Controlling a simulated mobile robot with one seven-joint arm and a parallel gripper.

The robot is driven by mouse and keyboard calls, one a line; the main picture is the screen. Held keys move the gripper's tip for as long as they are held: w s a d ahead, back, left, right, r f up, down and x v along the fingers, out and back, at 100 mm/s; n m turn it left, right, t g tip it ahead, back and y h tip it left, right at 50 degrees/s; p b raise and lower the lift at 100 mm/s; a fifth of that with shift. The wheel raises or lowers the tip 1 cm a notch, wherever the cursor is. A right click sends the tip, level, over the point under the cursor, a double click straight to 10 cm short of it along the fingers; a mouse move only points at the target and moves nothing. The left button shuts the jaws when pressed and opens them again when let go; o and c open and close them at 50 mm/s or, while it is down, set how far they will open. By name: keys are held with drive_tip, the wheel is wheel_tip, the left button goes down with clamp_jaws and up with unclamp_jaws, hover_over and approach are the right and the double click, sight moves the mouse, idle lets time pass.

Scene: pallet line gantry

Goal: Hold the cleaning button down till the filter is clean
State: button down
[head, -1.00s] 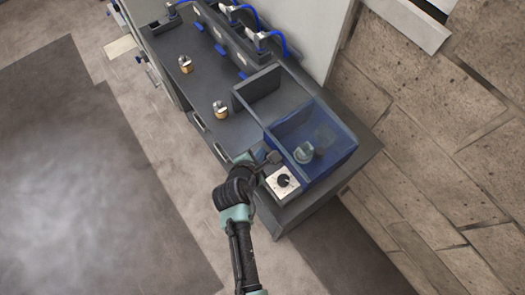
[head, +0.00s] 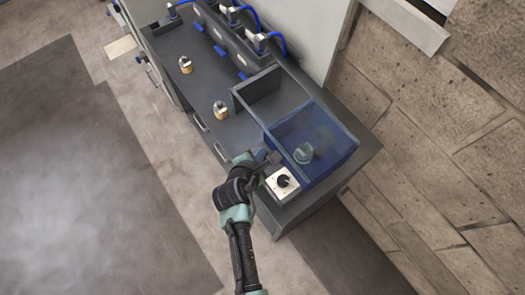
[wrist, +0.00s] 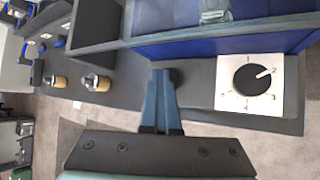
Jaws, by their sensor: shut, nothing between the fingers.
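A blue see-through box (head: 335,158) stands at the near end of the dark bench, with a pale round piece (head: 303,153), likely the filter, inside. My gripper (head: 268,157) is shut and empty at the box's front left corner. In the wrist view its blue-grey fingers (wrist: 161,78) are together, pointing at the bench top. A small dark round part (wrist: 178,76), perhaps the button, shows right beside the fingertips and is partly hidden. I cannot tell whether they touch or press it. A white plate with a black numbered dial (head: 283,182) lies just right of my gripper.
Two brass-and-grey fittings (head: 220,109) (head: 185,65) stand on the bench (head: 205,85) farther along. A rack with blue hoses (head: 245,48) runs along the back. Floor to the left is clear.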

drive_tip(key=shift+r+p, duration=0.6)
drive_tip(key=shift+r, duration=0.15)
wheel_tip(320, 180, up, 5)
drive_tip(key=p, duration=0.5)
drive_tip(key=shift+r, duration=0.15)
